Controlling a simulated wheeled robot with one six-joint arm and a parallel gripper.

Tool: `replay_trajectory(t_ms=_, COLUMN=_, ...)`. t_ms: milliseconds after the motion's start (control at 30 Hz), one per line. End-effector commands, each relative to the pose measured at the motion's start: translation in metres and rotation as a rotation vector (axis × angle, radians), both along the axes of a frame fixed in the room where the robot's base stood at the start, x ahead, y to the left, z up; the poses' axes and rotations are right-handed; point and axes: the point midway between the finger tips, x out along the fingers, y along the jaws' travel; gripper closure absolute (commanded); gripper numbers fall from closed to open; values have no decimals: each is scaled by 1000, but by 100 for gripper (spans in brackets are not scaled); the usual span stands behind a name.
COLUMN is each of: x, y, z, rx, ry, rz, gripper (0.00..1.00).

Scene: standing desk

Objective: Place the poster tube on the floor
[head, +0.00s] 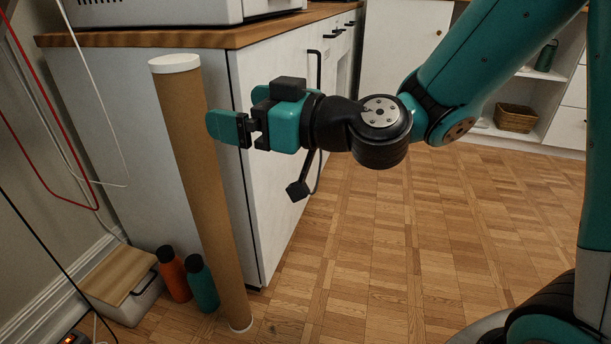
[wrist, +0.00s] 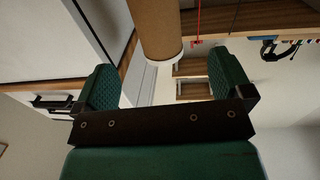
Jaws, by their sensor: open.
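The poster tube (head: 198,180) is a long brown cardboard cylinder with white end caps. It stands on the floor beside the white cabinet's corner, tilted, with its top towards the left in the head view. My gripper (head: 228,128) is open at the right side of the tube's upper part, and a teal finger slightly overlaps the tube's edge. In the wrist view the tube (wrist: 156,22) and its white cap show ahead, between the directions of the two fingers of my gripper (wrist: 166,78). Nothing is held. Whether a finger touches the tube cannot be told.
An orange bottle (head: 172,274) and a teal bottle (head: 201,284) stand at the tube's foot. A wood-topped box (head: 118,276) is by the left wall. The white cabinet (head: 262,170) stands behind. Cables hang at left. The parquet floor (head: 400,250) at right is clear.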

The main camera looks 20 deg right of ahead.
Motion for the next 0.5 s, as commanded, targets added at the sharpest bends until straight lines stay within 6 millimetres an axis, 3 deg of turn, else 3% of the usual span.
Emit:
replay_trajectory(t_ms=133, x=-28, y=18, z=-6, rx=-64, ry=90, rz=136, gripper=2)
replay_trajectory(t_ms=267, x=-77, y=28, z=-30, rx=-223, ry=316, rz=298, gripper=2)
replay_trajectory(t_ms=367, x=-115, y=15, z=-53, rx=-381, ry=552, rz=338, gripper=2)
replay_trajectory(t_ms=500, x=-157, y=-21, z=-73, rx=-564, ry=861, rz=256, gripper=2)
